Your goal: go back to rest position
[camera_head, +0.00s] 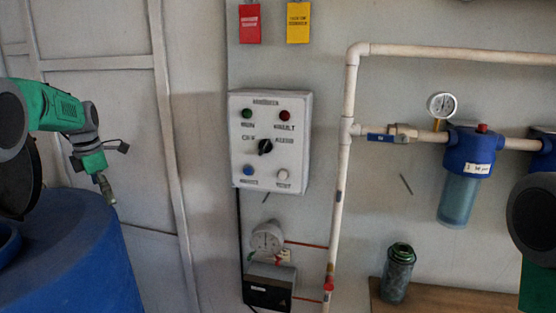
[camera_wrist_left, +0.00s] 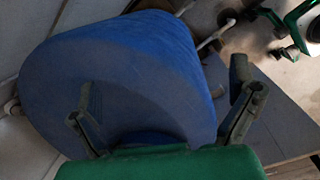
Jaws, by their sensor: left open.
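My left gripper (camera_head: 114,172) is at the left in the head view, at the end of the green and grey arm. Its fingers are spread and nothing is between them. It is in front of the pale wall, near the top of a blue barrel (camera_head: 85,255); I cannot tell the gap. In the left wrist view the two grey fingers of the left gripper (camera_wrist_left: 162,85) stand wide apart, with the blue barrel (camera_wrist_left: 150,50) behind them. Part of my right arm shows at the right edge of the head view, but its gripper is out of view.
A control box (camera_head: 270,140) with buttons and a black knob is on the wall. A white pipe (camera_head: 340,180) runs beside it to a pressure gauge (camera_head: 441,104) and a blue filter housing (camera_head: 470,150). A dark green canister (camera_head: 397,272) stands on a wooden shelf (camera_head: 450,300).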

